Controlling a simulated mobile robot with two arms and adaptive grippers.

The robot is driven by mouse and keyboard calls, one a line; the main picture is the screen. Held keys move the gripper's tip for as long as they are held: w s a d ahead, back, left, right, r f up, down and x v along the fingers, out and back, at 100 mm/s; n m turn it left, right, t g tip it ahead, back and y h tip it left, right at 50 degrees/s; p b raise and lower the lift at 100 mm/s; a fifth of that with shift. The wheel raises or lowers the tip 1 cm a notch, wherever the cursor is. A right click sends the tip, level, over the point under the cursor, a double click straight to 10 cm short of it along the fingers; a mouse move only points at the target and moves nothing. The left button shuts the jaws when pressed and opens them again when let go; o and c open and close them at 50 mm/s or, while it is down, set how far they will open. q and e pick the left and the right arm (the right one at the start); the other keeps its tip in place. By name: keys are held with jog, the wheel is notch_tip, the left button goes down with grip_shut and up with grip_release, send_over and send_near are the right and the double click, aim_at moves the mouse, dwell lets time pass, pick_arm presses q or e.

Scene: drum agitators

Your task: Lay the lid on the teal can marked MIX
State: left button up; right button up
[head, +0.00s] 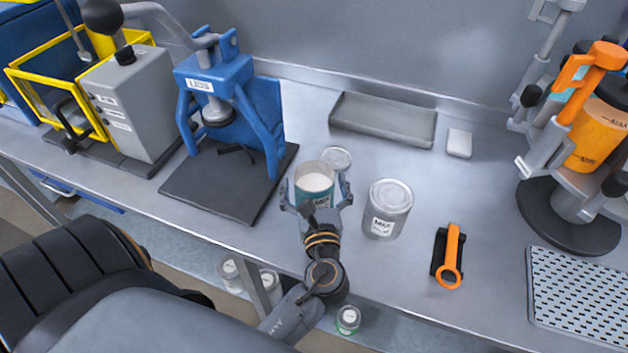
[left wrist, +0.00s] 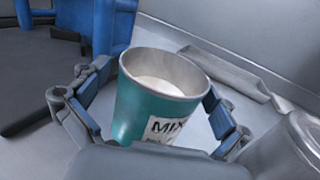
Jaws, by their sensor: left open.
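The teal can marked MIX (head: 314,183) stands upright and uncovered on the bench, with pale contents inside. It also shows large in the left wrist view (left wrist: 150,105). A small round metal lid (head: 337,158) lies flat on the bench just behind the can. My left gripper (head: 318,192) is open, its two blue-padded fingers on either side of the can. In the left wrist view the gripper (left wrist: 155,110) shows a finger at each side of the can; I cannot tell whether they touch it. My right gripper is not in view.
A closed silver can with a label (head: 388,208) stands close to the right. A blue press (head: 222,105) is at the left. A grey tray (head: 382,120), white block (head: 459,143) and orange-handled tool (head: 451,255) lie on the bench. A perforated mat (head: 580,295) is at the right.

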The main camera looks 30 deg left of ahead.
pick_arm(q)
jog(key=shift+r, duration=0.1)
jog(key=shift+s+d, duration=0.1)
jog(key=v, duration=1)
jog(key=shift+s+d, duration=0.15)
jog(key=shift+d, duration=0.1)
jog(key=shift+s+d+r, duration=0.1)
jog(key=shift+s+d, duration=0.3)
jog(key=shift+s, duration=0.05)
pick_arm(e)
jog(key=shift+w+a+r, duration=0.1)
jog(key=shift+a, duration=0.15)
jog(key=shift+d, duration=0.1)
